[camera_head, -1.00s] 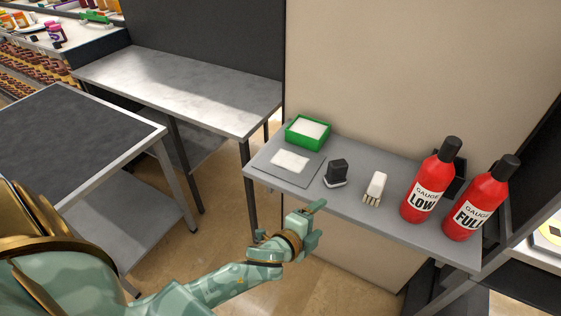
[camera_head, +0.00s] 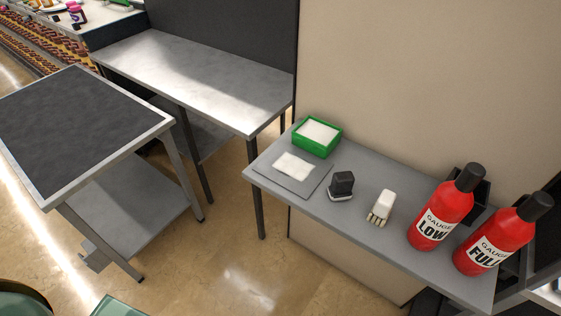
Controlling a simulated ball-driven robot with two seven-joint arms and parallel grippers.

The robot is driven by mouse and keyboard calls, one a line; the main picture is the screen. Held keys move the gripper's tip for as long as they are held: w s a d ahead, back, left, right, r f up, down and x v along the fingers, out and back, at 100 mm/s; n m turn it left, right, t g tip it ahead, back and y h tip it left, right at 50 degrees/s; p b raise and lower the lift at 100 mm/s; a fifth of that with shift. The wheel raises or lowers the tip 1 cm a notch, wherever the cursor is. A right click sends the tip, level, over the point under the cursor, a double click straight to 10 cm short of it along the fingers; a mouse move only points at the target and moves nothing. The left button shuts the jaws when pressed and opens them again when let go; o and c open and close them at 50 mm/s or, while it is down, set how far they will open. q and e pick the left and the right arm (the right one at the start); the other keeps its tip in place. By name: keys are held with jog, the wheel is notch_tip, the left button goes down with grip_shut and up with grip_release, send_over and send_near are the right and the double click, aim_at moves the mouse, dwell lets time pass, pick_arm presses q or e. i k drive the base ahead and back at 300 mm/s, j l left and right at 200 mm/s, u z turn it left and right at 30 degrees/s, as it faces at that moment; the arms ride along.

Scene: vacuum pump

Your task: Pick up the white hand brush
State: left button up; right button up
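The white hand brush (camera_head: 382,207) lies on the grey shelf table, with its pale bristles towards the front edge. It sits between a small black block-like tool (camera_head: 342,184) on its left and the red "GAUGE LOW" bottle (camera_head: 437,212) on its right. Nothing touches the brush. Neither of my grippers is in view; only small green parts of my own body show at the bottom left edge.
The grey shelf table (camera_head: 353,228) also holds a green box (camera_head: 318,149) with white contents, a white cloth on a grey plate (camera_head: 318,178) and a red "GAUGE FULL" bottle (camera_head: 497,238). A dark-topped cart (camera_head: 75,125) stands at left. The floor before the shelf is clear.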

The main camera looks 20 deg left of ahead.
aim_at(383, 206)
jog(key=i+j+z, duration=0.25)
jog(key=j, duration=0.35)
jog(key=j+z, duration=0.2)
jog(key=j, duration=0.4)
jog(key=i+j+z, duration=0.1)
jog(key=j+z, duration=0.15)
jog(key=j, duration=0.4)
